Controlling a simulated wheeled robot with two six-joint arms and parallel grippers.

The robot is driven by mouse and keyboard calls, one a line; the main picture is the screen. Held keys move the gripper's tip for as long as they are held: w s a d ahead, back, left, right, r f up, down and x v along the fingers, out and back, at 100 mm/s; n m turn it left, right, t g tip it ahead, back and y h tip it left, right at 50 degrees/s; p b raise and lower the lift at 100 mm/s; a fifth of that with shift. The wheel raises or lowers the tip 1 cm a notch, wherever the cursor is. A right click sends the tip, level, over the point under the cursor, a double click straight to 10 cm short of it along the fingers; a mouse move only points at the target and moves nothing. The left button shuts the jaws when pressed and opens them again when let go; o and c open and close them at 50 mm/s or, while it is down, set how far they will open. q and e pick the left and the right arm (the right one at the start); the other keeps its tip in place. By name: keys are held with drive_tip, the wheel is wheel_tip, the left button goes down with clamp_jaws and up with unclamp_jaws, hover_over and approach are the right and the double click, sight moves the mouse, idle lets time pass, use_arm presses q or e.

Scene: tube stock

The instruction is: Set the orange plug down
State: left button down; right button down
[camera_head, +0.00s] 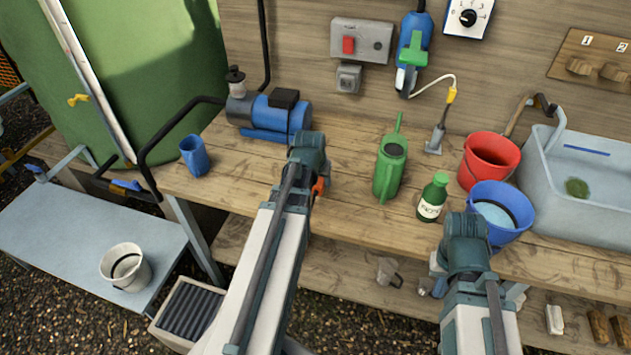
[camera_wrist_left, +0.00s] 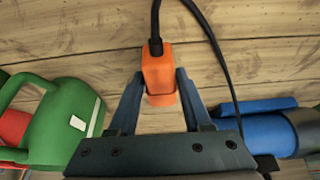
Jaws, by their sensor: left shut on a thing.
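The orange plug (camera_wrist_left: 158,72) is between the two blue fingers of my left gripper (camera_wrist_left: 160,90) in the left wrist view, with a black cable running from its end. My left gripper is shut on the plug, over the wooden workbench. In the head view only a bit of the orange plug (camera_head: 319,187) shows beside my left wrist; the fingers are hidden by my arm. I cannot tell whether the plug touches the bench top. My right arm is at the lower right in the head view, and its gripper fingers are hidden behind the wrist.
The workbench (camera_head: 345,200) has bare wood around the plug. A blue pump (camera_head: 265,115) is to the left, a green watering can (camera_head: 390,165) to the right. A green bottle (camera_head: 432,198), red bucket (camera_head: 489,157), blue bucket (camera_head: 502,200) and grey basin (camera_head: 600,185) stand farther right.

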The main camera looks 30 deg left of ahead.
sight(317, 183)
use_arm(q)
drive_tip(key=shift+w+a, duration=0.15)
drive_tip(key=shift+w, duration=0.1)
drive_tip(key=shift+w+a+f+b, duration=0.5)
drive_tip(key=shift+w+a+b, duration=0.05)
drive_tip(key=shift+w+a, duration=0.25)
wheel_tip(317, 183, down, 3)
drive_tip(key=b, duration=0.2)
drive_tip(key=shift+s+d+r+b, duration=0.1)
drive_tip(key=shift+s+r+b, duration=0.1)
drive_tip(key=shift+b, duration=0.1)
drive_tip(key=shift+d+f, duration=0.1)
drive_tip(key=shift+f, duration=0.05)
drive_tip(key=c, duration=0.8)
unclamp_jaws()
drive_tip(key=shift+f, duration=0.1)
drive_tip(key=o, duration=0.5)
drive_tip(key=shift+c, duration=0.2)
